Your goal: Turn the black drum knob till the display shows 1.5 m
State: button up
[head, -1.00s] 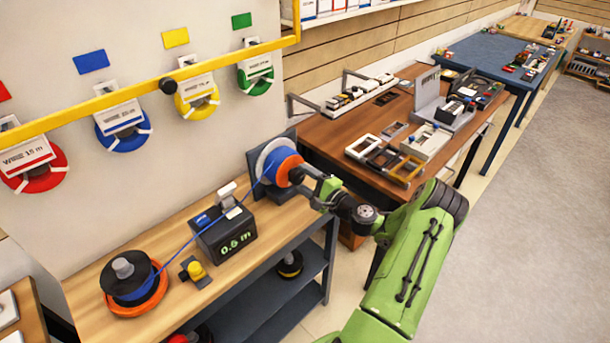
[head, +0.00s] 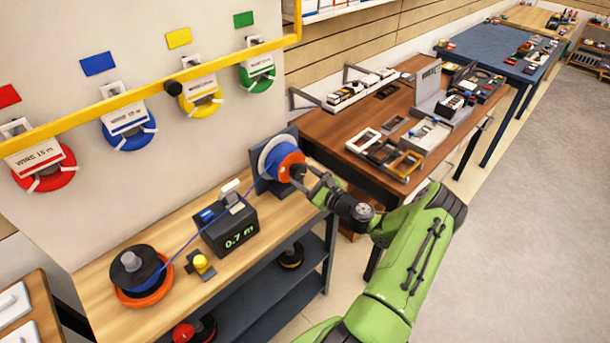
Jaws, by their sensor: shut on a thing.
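The black drum knob (head: 297,173) sits at the front of the drum (head: 280,160), which has an orange rim, blue wire and a pale back disc. My gripper (head: 301,176) is shut on the knob; its fingers partly hide it. The drum is held by a dark upright plate at the right end of the wooden bench. The display (head: 239,239) on the dark box reads 0.7 m in green. A blue wire (head: 190,240) runs from the drum past the box to the blue spool (head: 141,270) at the bench's left.
A yellow rail (head: 100,104) crosses the wall before several hanging wire coils. A brown table (head: 345,150) with frames and parts stands behind my arm.

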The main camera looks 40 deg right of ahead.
jog(key=shift+f, duration=0.1)
dwell(0.4)
jog(key=o, duration=1)
jog(key=shift+o, duration=0.2)
jog(key=shift+s, duration=0.1)
jog(key=s, duration=1.5)
jog(key=shift+s+d, duration=0.2)
jog(key=shift+s, duration=0.15)
